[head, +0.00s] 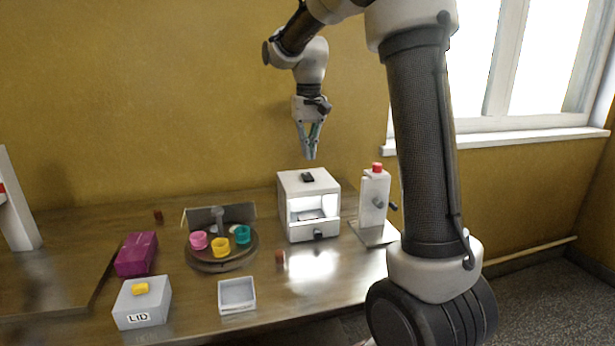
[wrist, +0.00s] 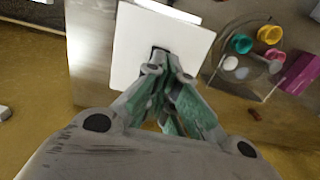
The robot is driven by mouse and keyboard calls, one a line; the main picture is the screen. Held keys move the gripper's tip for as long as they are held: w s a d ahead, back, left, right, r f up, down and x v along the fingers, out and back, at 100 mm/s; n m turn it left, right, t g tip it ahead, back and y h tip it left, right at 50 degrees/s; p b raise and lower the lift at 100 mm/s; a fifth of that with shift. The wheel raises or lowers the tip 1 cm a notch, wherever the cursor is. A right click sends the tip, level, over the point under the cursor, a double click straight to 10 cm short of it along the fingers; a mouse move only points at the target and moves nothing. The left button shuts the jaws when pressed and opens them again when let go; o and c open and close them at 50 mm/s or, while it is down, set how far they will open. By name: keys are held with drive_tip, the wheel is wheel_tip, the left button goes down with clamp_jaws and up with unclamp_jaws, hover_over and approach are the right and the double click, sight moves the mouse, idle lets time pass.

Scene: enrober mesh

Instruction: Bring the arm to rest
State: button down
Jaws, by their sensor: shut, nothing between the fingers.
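My gripper (head: 310,157) hangs pointing down in the head view, in the air above the white box-shaped machine (head: 292,188). Its fingers are together and hold nothing. In the wrist view my gripper (wrist: 172,70) is shut, with the white top of the machine (wrist: 135,45) below it. A gap shows between the fingertips and the machine in the head view. The machine has a dark piece (head: 308,177) on top and a lit opening at its front.
A round turntable (head: 222,265) holds pink, yellow and teal cups. A magenta box (head: 137,254), a grey box marked LID (head: 142,310), an open white tray (head: 237,295) and a red-topped dispenser (head: 374,195) stand on the table. The wall is behind; a window is at right.

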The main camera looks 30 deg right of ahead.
drive_tip(key=shift+r, duration=0.4)
drive_tip(key=shift+w, duration=0.1)
drive_tip(key=s+f, duration=0.1)
drive_tip(key=s+f+n, duration=0.1)
drive_tip(key=f, duration=0.1)
drive_tip(key=shift+s, duration=0.25)
drive_tip(key=s+r+n+t, duration=0.1)
drive_tip(key=s+t, duration=0.3)
drive_tip(key=s, duration=2.2)
drive_tip(key=shift+r, duration=0.3)
